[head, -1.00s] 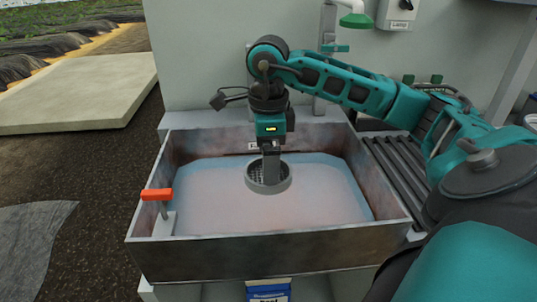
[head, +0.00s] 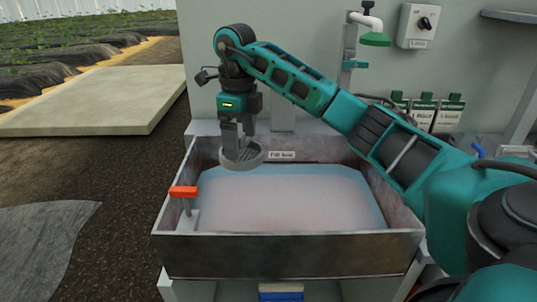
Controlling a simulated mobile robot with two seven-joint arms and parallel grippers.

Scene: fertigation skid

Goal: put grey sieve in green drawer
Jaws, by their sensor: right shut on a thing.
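The grey sieve (head: 242,154) is a round shallow strainer with a raised rim. My right gripper (head: 238,140) points down and is shut on the sieve's rim. It holds the sieve above the back left part of the basin, clear of the liquid. My left gripper is not in view. I see no green drawer in this view.
A metal basin (head: 290,246) of pale liquid fills the middle. Green-topped packets (head: 421,112) stand at back right.

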